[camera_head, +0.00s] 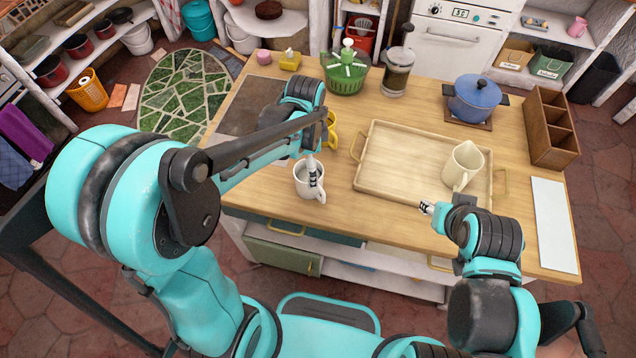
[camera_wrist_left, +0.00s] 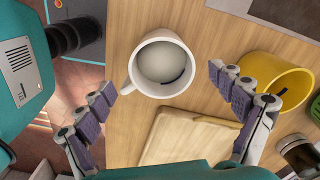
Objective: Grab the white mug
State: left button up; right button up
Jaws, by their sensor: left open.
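The white mug (camera_head: 300,188) stands upright on the wooden counter, left of the tray. In the left wrist view the white mug (camera_wrist_left: 163,62) is seen from above, with its handle at the lower left. My left gripper (camera_head: 313,172) is over the mug in the head view and hides part of it.
A yellow mug (camera_wrist_left: 275,85) stands close to one left finger. A wooden tray (camera_head: 400,180) holds a cream pitcher (camera_head: 463,165). Behind are a green basket (camera_head: 345,75), a French press (camera_head: 397,75) and a blue pot (camera_head: 475,98). A wooden divided box (camera_head: 550,125) is at right.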

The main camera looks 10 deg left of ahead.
pick_arm(q)
jog(key=f+b, duration=0.2)
jog(key=f, duration=0.5)
jog(key=shift+w+f, duration=0.2)
jog(key=shift+r, duration=0.1)
jog(key=c, duration=1.7)
